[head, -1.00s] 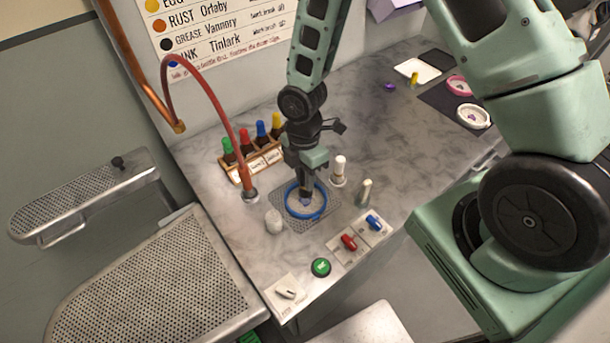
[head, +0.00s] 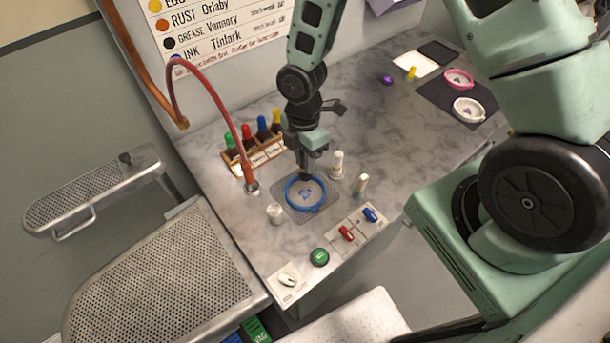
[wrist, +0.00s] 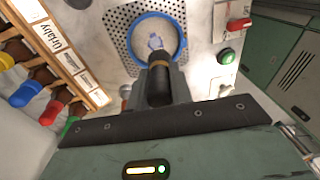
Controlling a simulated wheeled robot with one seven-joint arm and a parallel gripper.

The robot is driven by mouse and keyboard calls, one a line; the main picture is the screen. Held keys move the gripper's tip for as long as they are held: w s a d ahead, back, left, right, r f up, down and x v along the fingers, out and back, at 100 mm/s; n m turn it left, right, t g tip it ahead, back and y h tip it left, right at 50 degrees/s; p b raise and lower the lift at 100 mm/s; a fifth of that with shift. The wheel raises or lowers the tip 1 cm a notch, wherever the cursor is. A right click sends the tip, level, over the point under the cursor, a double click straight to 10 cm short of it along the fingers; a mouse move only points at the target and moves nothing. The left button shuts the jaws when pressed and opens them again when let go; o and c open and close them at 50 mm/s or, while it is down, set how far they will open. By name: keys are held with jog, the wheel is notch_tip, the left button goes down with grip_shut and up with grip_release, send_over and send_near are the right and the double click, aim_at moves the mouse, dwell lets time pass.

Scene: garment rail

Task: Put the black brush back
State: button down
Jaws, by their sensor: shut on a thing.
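My gripper (head: 305,160) is shut on the black brush (wrist: 160,84), a short dark handle with a brown band, also seen in the wrist view. In the head view the brush end (head: 305,177) shows just below my gripper, at the far edge of the blue hoop (head: 290,203). I cannot tell if the brush touches anything. The blue hoop holds pale cloth with a small blue-purple stain (head: 306,194) and lies on a perforated plate (wrist: 118,35). No clearly empty brush holder can be made out.
A wooden rack (head: 268,155) of bottles with green, red, blue and yellow caps stands behind left, near the red hose (head: 238,140). Small white bottles (head: 337,165) stand right of the hoop. A white pot (head: 275,213), knobs and a green button (head: 319,257) are in front.

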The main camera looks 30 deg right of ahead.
jog(key=shift+w+d+r, duration=0.1)
jog(key=shift+w+d, duration=0.05)
jog(key=shift+w, duration=0.15)
jog(key=w+d+f+t+p, duration=0.1)
jog(key=w+d+t+p, duration=0.1)
jog(key=w+d+p, duration=0.55)
jog(key=shift+h, duration=0.3)
jog(key=shift+w+d+f+b, duration=0.15)
jog(key=shift+w+f+b, duration=0.25)
jog(key=shift+f+b, duration=0.45)
jog(key=shift+w+d+f+b, duration=0.1)
jog(key=shift+w+f+b, duration=0.35)
jog(key=shift+f+b, duration=0.4)
jog(key=shift+w+d+f+b, duration=0.15)
jog(key=shift+w+f+b, duration=0.25)
jog(key=shift+f+b, duration=0.4)
jog(key=shift+f+b, duration=0.4)
jog(key=shift+b, duration=0.15)
jog(key=shift+f, duration=0.35)
jog(key=shift+f+b, duration=0.2)
jog(key=shift+b, duration=0.25)
